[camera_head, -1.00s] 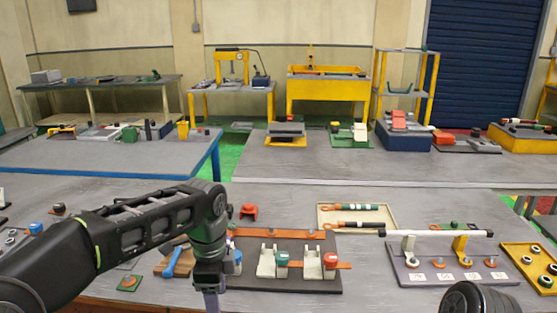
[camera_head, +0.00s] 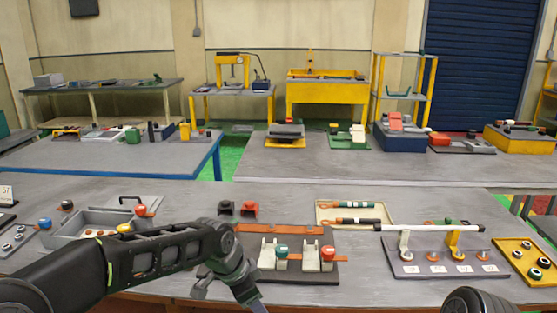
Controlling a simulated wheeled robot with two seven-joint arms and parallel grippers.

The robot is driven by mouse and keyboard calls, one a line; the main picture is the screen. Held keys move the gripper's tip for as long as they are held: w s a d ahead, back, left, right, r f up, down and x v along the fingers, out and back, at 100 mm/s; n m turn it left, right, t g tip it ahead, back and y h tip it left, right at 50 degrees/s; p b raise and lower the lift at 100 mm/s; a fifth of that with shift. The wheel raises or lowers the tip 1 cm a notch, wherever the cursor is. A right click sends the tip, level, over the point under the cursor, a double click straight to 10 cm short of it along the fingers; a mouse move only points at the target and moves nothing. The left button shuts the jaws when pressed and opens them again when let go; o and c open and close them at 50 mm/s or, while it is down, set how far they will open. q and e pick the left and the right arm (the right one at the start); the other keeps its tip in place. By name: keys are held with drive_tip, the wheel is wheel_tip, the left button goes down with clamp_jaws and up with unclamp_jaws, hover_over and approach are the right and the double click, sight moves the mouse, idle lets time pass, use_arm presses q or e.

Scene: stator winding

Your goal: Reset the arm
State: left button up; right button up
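My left arm (camera_head: 160,258) comes in from the left, low over the front of the near table. Its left gripper (camera_head: 252,298) points down at the bottom edge, just left of the dark board (camera_head: 320,271) with the clamp blocks. The fingertips run toward the frame's edge, and whether they are open or shut does not show. I see nothing held in it. Only a rounded dark part of my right arm (camera_head: 475,302) shows at the bottom right; its gripper is out of the frame.
A grey tray (camera_head: 75,226) with small parts stands at the left. A beige tray (camera_head: 325,212) with tools lies behind the board. A rack with a white bar (camera_head: 460,228) and a yellow tray (camera_head: 525,262) are at the right. Red and black blocks (camera_head: 249,208) sit mid-table.

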use_arm(q)
drive_tip(key=s+d+f+n+h, duration=0.1)
drive_tip(key=s+f+n, duration=0.35)
drive_tip(key=f, duration=0.55)
drive_tip(key=s+d+f+n+h, duration=0.1)
drive_tip(key=s+d+f+n, duration=0.3)
drive_tip(key=f, duration=0.6)
drive_tip(key=s+a+f+n+g, duration=0.1)
drive_tip(key=s+a+f+n, duration=0.2)
drive_tip(key=s+f, duration=0.4)
drive_tip(key=s+a+f+n+g+y, duration=0.1)
drive_tip(key=s+a+f+n, duration=0.2)
drive_tip(key=s, duration=1)
wheel_tip(320, 180, down, 4)
drive_tip(key=shift+s+a+r+g, duration=0.1)
drive_tip(key=shift+s+a+g, duration=0.2)
drive_tip(key=shift+a, duration=0.25)
